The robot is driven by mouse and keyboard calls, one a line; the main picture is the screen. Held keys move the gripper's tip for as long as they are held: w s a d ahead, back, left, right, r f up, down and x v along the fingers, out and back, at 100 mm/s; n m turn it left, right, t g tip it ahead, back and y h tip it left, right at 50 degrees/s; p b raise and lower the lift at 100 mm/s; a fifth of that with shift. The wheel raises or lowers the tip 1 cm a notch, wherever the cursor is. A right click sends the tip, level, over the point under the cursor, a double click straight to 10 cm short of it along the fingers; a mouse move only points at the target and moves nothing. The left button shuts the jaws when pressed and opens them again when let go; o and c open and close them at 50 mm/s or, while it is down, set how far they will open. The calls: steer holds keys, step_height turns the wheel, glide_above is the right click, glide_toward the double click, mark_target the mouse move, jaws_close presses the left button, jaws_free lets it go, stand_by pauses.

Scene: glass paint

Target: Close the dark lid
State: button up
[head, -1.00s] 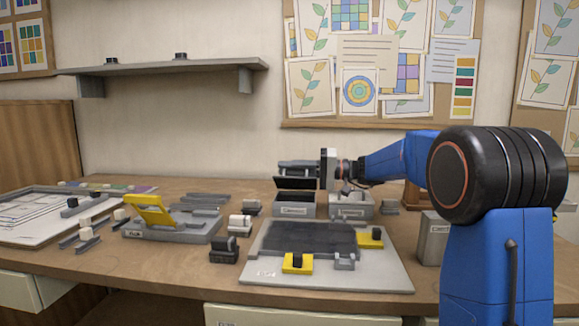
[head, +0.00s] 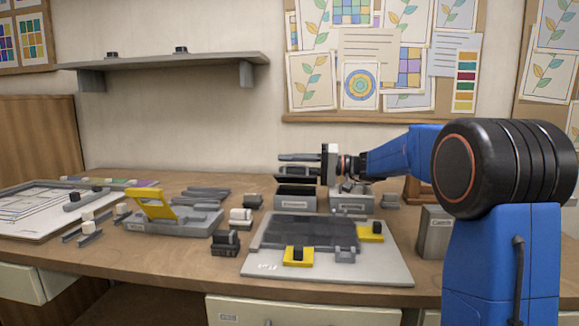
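The dark lid (head: 296,180) is a black flap standing partly raised at the back of a small grey box (head: 295,201) with a label on its front. The box's dark inside shows below the lid. My gripper (head: 298,162) reaches in from the right, its two fingers pointing left, one above the other with a gap between them. It is just above the lid in the picture and holds nothing that I can see. Whether the lower finger touches the lid cannot be told at this distance.
A second grey box (head: 351,200) stands right of the first, under my wrist. In front lies a pale board (head: 390,265) with dark tiles and yellow clamps. A grey fixture (head: 175,224) with a raised yellow flap (head: 152,204) stands left. Above my gripper the wall side is free.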

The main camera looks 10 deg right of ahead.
steer(key=shift+v, duration=3.75)
steer(key=shift+c, duration=0.5)
